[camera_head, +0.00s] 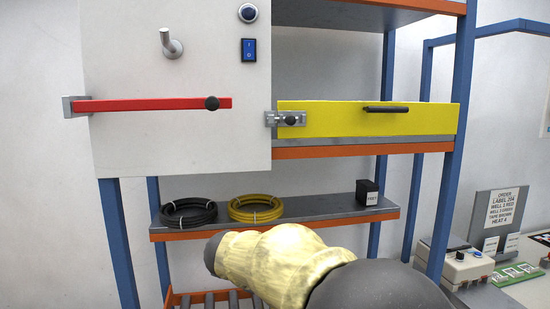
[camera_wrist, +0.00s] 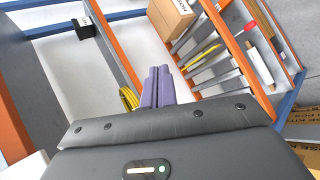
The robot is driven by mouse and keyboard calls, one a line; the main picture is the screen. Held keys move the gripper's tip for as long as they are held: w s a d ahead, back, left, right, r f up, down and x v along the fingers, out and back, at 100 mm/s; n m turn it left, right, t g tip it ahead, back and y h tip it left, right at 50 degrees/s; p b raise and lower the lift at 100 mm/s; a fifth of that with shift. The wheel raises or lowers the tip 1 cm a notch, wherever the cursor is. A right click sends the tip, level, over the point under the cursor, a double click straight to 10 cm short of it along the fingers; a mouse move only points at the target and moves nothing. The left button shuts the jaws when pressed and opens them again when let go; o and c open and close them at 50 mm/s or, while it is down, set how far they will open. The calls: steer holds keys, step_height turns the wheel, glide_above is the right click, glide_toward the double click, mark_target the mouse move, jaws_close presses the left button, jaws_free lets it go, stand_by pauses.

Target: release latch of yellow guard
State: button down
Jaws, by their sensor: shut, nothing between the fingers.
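The yellow guard (camera_head: 350,122) is a long flat panel across the shelf rack in the head view, with a dark bar handle (camera_head: 387,109) near its top right. Its latch (camera_head: 291,119) is a small metal plate with a dark knob at the guard's left end, beside the white panel. The guard looks level and its latch sits at the panel's edge. My gripper (camera_wrist: 158,80) shows in the wrist view as two purple fingers, shut together and empty. The head view shows only my arm, low and in front of the rack, apart from the latch. The wrist view does not show the latch.
The white panel (camera_head: 135,135) carries a red bar (camera_head: 150,104), a metal hook and a blue switch (camera_head: 249,50). Below, a shelf holds black cable (camera_head: 188,213), yellow cable (camera_head: 256,209) and a black box (camera_head: 367,192). Blue posts (camera_head: 462,75) flank the rack.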

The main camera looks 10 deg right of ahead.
steer(key=w+a+r+t+h+p, duration=0.1)
steer(key=a+r+t+h, duration=0.2)
steer(key=r, duration=1.1)
steer(key=w+a+r+t+h, duration=0.1)
steer(key=a+r+t+h, duration=0.2)
steer(key=a+r, duration=0.4)
step_height(320, 180, up, 7)
steer(key=shift+w+a+r+n+t+h+p, duration=0.2)
steer(key=shift+n+t+h+p, duration=0.15)
steer(key=shift+t, duration=0.35)
steer(key=p, duration=0.8)
glide_toward(289, 120)
steer(key=w+d, duration=0.3)
steer(key=w, duration=0.3)
steer(key=shift+w+d+r, duration=0.1)
steer(key=shift+r, duration=0.2)
steer(key=shift+b, duration=0.4)
